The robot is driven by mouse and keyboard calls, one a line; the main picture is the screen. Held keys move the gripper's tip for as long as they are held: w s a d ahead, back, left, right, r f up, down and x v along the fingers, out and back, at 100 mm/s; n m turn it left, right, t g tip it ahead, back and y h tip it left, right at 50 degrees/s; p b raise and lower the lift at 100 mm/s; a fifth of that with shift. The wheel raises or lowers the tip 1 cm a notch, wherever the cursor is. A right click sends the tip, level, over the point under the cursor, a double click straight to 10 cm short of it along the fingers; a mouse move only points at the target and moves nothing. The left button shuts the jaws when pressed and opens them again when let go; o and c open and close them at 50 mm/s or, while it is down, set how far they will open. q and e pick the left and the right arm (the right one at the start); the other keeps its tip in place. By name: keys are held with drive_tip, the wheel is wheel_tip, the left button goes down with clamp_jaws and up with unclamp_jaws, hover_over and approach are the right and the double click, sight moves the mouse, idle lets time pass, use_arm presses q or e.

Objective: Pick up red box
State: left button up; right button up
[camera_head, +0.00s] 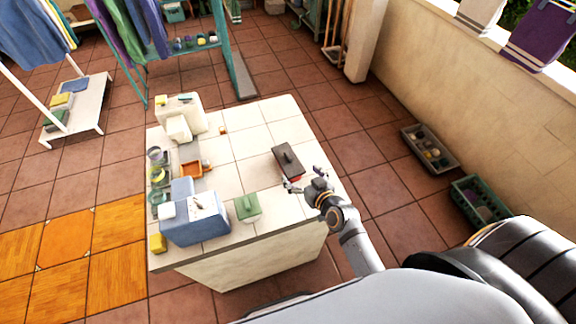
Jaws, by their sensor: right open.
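A box with a dark grey top and a raised handle (287,160) sits on the tiled counter (237,170), toward its right side. A small strip of red (294,179) shows at its near lower edge, so this looks like the red box; most of its sides are hidden. My right gripper (304,181) is open at the near right corner of this box, with its fingers spread close to the red strip. I cannot tell whether they touch it. My left gripper is not in view.
Crates (429,148) lie along the right wall; clothes racks stand behind left.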

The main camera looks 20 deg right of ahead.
sight(292, 165)
drive_tip(key=x, duration=0.8)
drive_tip(key=shift+d+f+p, duration=0.15)
drive_tip(key=shift+f+p, duration=0.05)
drive_tip(key=shift+p, duration=0.1)
drive_tip(key=shift+w+f, duration=0.2)
drive_tip(key=shift+w, duration=0.15)
drive_tip(key=shift+s+r, duration=0.15)
drive_tip(key=shift+s, duration=0.05)
drive_tip(key=c, duration=0.4)
drive_tip(key=shift+w, duration=0.1)
drive_tip(key=c, duration=0.9)
